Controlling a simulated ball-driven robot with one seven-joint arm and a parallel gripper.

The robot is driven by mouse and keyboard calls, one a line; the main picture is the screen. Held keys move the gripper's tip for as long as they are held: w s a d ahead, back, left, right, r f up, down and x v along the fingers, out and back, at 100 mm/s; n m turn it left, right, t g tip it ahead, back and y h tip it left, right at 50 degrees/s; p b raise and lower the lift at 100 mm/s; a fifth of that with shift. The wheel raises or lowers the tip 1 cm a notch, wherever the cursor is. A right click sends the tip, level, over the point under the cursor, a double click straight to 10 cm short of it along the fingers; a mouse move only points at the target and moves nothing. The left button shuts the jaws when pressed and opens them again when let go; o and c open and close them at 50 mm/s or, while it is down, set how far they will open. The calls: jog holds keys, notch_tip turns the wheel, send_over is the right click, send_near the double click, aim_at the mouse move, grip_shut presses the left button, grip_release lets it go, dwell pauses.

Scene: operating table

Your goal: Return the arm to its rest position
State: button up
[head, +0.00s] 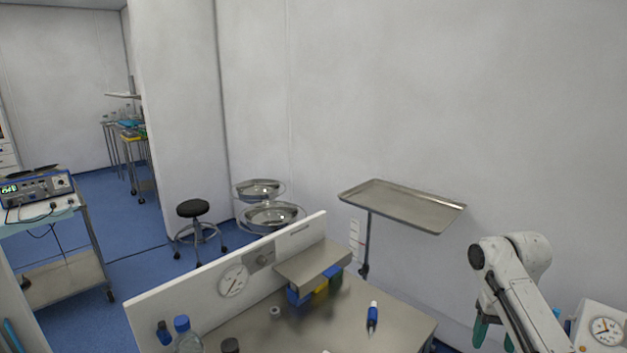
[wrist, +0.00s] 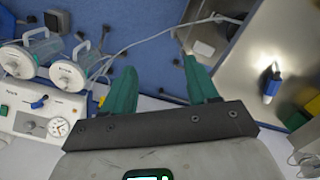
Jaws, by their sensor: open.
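My arm (head: 512,285) is at the right of the head view, folded with its elbow up. My gripper (head: 482,330) hangs at the lower right, beside the table's right end, with green fingers partly hidden by the arm. In the wrist view my gripper (wrist: 160,88) shows two green fingers spread apart with nothing between them. Blue floor and cables lie beyond them.
The steel table (head: 400,318) holds a blue-and-white pen-like tool (head: 372,316), also in the wrist view (wrist: 271,84). A raised shelf (head: 313,262) and bottle (head: 187,338) stand on it. A gauge unit (head: 604,329) and jars (wrist: 68,75) are near my gripper. A tray stand (head: 405,205) is behind.

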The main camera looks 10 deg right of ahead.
jog(key=s+a+f+n+t+y, duration=0.1)
jog(key=s+a+f, duration=0.55)
jog(key=a, duration=0.25)
jog(key=s+a+f+n+y, duration=0.1)
jog(key=s+a+f+n, duration=0.1)
jog(key=s+a+f, duration=0.5)
jog(key=s+f+h, duration=0.1)
jog(key=s+h, duration=0.1)
jog(key=s, duration=1.9)
jog(key=shift+s+a+f+n+h, duration=0.2)
jog(key=shift+s+a+n+h, duration=0.1)
jog(key=shift+s+a, duration=0.1)
